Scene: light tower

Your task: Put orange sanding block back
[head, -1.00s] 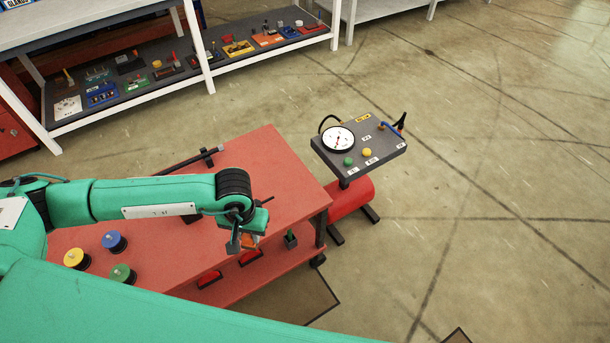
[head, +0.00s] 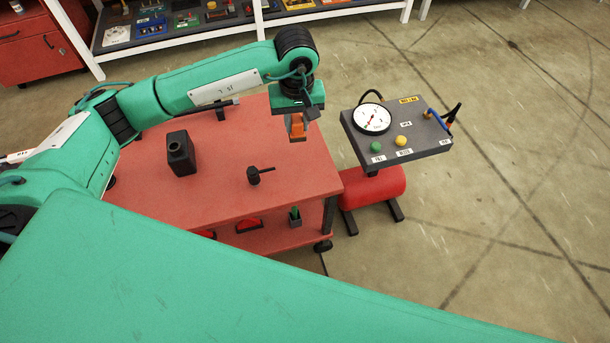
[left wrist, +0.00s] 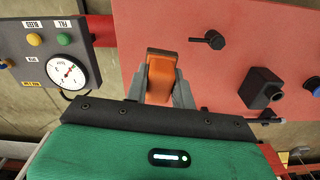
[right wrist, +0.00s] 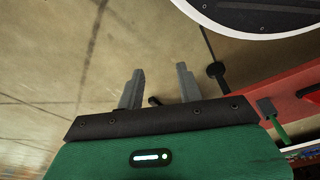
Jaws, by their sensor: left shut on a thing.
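The orange sanding block (head: 296,125) is in my left gripper (head: 297,120), held above the right part of the red cart top (head: 215,200). In the left wrist view the block (left wrist: 161,75) sits between the two grey fingers of the left gripper (left wrist: 160,82), which are shut on it. My right gripper (right wrist: 160,85) shows only in the right wrist view. Its fingers are apart with nothing between them, over the floor.
A black open-topped box (head: 180,153) and a black knobbed tool (head: 259,175) stand on the cart top. A gauge panel (head: 395,135) stands right of the cart above a red tank (head: 373,187). A shelf with several tools (head: 190,18) is at the back.

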